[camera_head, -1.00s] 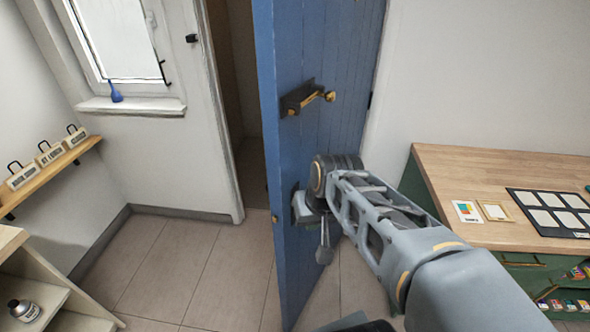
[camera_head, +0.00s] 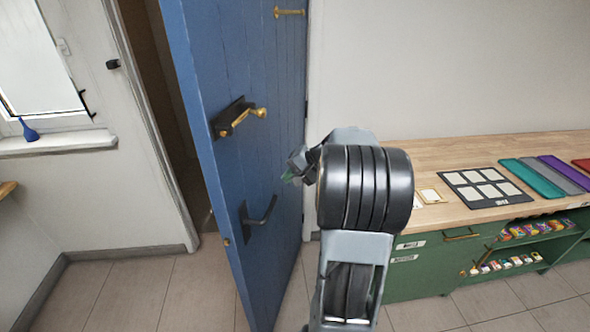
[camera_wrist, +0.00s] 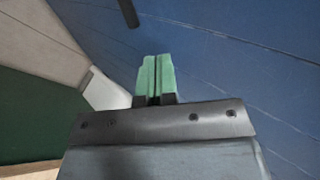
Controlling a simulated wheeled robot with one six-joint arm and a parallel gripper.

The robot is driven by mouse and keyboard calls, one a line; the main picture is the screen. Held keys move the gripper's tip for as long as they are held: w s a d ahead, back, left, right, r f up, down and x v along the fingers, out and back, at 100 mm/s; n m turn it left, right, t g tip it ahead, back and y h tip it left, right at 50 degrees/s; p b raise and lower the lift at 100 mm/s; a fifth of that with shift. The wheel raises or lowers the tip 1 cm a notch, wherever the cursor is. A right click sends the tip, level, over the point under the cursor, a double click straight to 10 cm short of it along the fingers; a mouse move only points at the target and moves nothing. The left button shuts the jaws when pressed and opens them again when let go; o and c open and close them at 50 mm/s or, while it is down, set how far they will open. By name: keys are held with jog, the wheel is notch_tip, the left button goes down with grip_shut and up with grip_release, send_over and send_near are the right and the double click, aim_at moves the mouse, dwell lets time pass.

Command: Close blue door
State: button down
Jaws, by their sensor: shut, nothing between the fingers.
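The blue door (camera_head: 215,60) stands partly open in the head view, with the dark doorway (camera_head: 175,110) showing to its left. It carries a brass handle on a dark plate (camera_head: 240,115) and a dark lever handle (camera_head: 262,212) below. My gripper (camera_head: 288,178) is to the right of the door face, partly hidden behind my wrist. In the wrist view its green fingertips (camera_wrist: 156,78) are together with nothing between them. The blue door surface (camera_wrist: 235,60) fills the right of that view. I cannot tell whether the fingers touch it.
A wooden-topped green cabinet (camera_head: 440,255) stands right of the door, with a sample card board (camera_head: 485,187) on top. A window sill (camera_head: 60,143) with a blue bottle (camera_head: 29,130) is at the left. Tiled floor (camera_head: 140,290) lies clear in front of the doorway.

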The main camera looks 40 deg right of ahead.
aim_at(260, 183)
jog(key=w+a+f, duration=0.1)
jog(key=w+a+p, duration=0.1)
jog(key=w, duration=0.1)
jog(key=w+a+f, duration=0.1)
jog(key=shift+w+a+f+p, duration=0.25)
jog(key=shift+f+p, duration=0.1)
jog(key=shift+w+a, duration=0.4)
jog(key=shift+w, duration=0.2)
